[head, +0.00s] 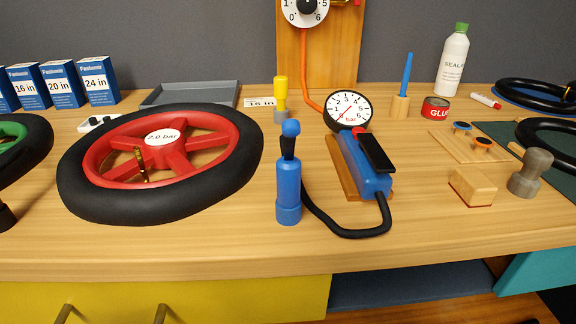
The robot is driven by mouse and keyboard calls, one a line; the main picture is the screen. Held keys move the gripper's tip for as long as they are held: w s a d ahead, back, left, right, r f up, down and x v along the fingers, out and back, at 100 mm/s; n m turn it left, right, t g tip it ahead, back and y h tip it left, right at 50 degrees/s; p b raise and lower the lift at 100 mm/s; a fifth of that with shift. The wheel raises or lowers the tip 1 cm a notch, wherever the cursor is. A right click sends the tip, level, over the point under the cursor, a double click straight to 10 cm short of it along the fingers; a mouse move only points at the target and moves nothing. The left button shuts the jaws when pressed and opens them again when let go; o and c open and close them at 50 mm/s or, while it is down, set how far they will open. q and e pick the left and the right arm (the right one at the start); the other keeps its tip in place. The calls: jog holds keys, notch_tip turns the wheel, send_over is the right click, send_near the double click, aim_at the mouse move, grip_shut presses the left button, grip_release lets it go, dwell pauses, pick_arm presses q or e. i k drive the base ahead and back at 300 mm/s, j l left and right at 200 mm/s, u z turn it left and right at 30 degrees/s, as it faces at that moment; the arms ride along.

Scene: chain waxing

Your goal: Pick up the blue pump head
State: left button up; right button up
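The blue pump head (288,190) stands upright near the front middle of the workbench, with a black neck and a blue ball at its top. A black hose (360,234) runs from beside it in a loop to the blue foot pump (362,165), which lies to its right on a wooden base and has a black pedal. Neither of my grippers can be made out in the head view.
A red-rimmed wheel (70,185) lies left of the pump head. A round gauge (348,111) and a yellow-topped tool (281,90) stand behind it. A wooden block (472,187) and a grey stamp-like tool (530,174) are at right. The bench in front is clear.

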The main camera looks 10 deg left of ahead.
aim_at(288, 173)
jog(key=u, duration=2)
jog(key=k+j+z, duration=0.1)
jog(key=j+z, duration=0.25)
jog(key=k+j+z, duration=0.1)
jog(key=j+z, duration=0.25)
jog(key=j, duration=0.15)
jog(key=k+j+z, duration=0.2)
jog(key=j+z, duration=0.15)
